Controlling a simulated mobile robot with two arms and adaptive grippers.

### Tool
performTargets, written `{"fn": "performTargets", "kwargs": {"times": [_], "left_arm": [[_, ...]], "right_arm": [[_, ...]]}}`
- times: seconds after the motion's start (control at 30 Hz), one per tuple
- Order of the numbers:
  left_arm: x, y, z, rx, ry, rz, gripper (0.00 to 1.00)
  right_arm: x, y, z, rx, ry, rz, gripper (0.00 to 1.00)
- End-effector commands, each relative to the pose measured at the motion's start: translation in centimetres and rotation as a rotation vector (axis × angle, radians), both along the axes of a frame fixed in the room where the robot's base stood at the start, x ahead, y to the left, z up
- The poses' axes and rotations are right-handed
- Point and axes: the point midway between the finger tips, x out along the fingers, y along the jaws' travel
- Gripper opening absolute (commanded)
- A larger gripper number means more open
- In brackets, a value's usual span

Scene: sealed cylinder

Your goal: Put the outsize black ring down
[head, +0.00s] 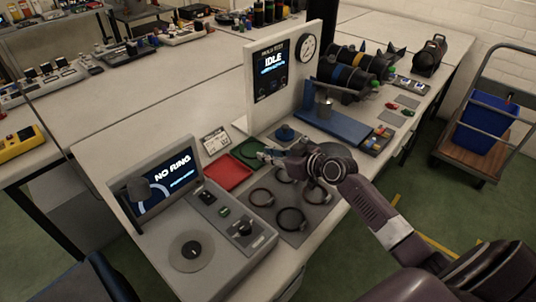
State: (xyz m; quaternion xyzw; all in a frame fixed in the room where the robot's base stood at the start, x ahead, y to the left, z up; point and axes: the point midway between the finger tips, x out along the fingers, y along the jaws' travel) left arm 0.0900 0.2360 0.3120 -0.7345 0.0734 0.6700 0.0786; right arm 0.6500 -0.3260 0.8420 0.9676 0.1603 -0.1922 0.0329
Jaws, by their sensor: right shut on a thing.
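My right gripper (268,156) reaches in from the right over the bench, by the green tray (246,149) and the red tray (228,173). It is shut on the black ring, which is too small and too covered by the fingers to make out clearly. Several dark rings lie on the grey mat below and in front of my wrist, among them one at the left (261,197) and one at the front (291,219). My wrist hides part of the mat. My left gripper is not in view.
A grey tester (205,235) reading "NO RING" stands at the front left. A tall panel (277,75) reading "IDLE" stands behind, with a blue fixture (335,125) beside it. A small card (215,140) stands behind the red tray. The bench edge runs along the right.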

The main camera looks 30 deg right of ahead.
Motion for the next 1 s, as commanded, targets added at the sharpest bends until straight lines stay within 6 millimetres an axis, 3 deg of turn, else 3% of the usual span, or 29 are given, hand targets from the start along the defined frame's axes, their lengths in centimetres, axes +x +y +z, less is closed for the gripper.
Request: {"fn": "performTargets", "kwargs": {"times": [0.43, 0.47, 0.6, 1.0], "left_arm": [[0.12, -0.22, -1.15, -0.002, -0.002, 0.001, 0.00], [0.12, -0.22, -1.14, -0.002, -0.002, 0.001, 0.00], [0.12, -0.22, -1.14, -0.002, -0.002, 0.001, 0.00], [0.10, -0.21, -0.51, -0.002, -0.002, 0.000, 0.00]], "right_arm": [[0.00, 0.03, -1.14, -0.001, 0.000, 0.000, 0.01], [0.00, 0.03, -1.16, 0.000, 0.000, 0.000, 0.18], [-0.03, 0.04, -1.23, 0.000, 0.002, 0.001, 0.33], [-0.05, 0.05, -0.66, 0.001, 0.004, 0.000, 0.34]]}}
